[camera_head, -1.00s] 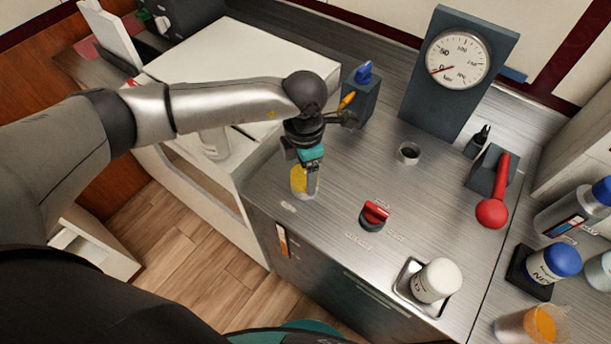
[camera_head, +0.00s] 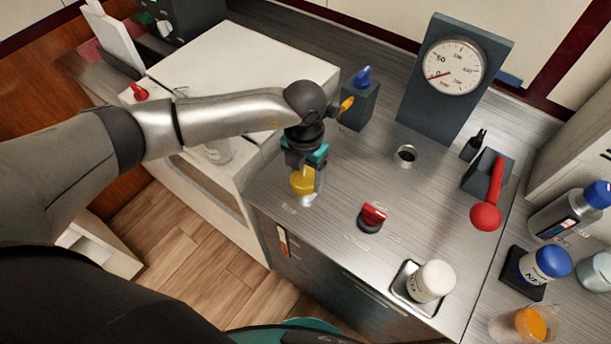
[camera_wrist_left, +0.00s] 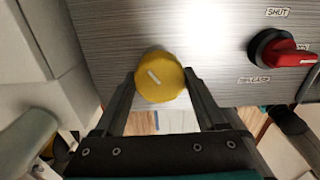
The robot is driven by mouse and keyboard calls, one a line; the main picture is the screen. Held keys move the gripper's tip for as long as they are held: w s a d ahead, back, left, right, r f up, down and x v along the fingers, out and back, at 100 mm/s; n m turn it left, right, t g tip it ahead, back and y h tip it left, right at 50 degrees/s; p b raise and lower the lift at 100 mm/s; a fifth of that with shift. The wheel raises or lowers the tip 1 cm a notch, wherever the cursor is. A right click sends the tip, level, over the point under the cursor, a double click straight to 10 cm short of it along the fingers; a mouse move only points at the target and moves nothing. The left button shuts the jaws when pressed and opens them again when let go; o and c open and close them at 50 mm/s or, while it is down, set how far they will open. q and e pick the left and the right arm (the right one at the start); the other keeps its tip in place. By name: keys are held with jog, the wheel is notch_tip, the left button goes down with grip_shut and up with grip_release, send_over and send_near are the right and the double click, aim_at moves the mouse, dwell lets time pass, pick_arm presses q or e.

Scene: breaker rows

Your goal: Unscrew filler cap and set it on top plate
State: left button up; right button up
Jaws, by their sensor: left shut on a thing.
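The yellow filler cap (camera_head: 303,182) is held in my left gripper (camera_head: 304,178) near the front left of the brushed-metal top plate (camera_head: 335,190). A short silvery part (camera_head: 308,200), apparently the filler neck, shows just below the cap. I cannot tell whether cap and neck still touch. In the left wrist view the cap (camera_wrist_left: 160,77) is round, with a white mark on top, between the two dark fingers of my left gripper (camera_wrist_left: 160,82). My right gripper is not in view.
A red knob (camera_head: 372,216) stands right of the cap. A white bottle (camera_head: 431,281) sits in a tray at the front edge. A round hole (camera_head: 405,155), a gauge (camera_head: 455,66) and a red-handled lever (camera_head: 487,210) are farther off. Bare plate lies between cap, knob and hole.

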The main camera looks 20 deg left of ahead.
pick_arm(q)
jog(key=n+p, duration=0.2)
jog(key=n, duration=0.4)
jog(key=shift+r, duration=0.15)
jog(key=n+p, duration=0.1)
jog(key=n, duration=0.1)
jog(key=shift+n+p, duration=0.35)
jog(key=shift+n, duration=0.85)
jog(key=o, duration=1.2)
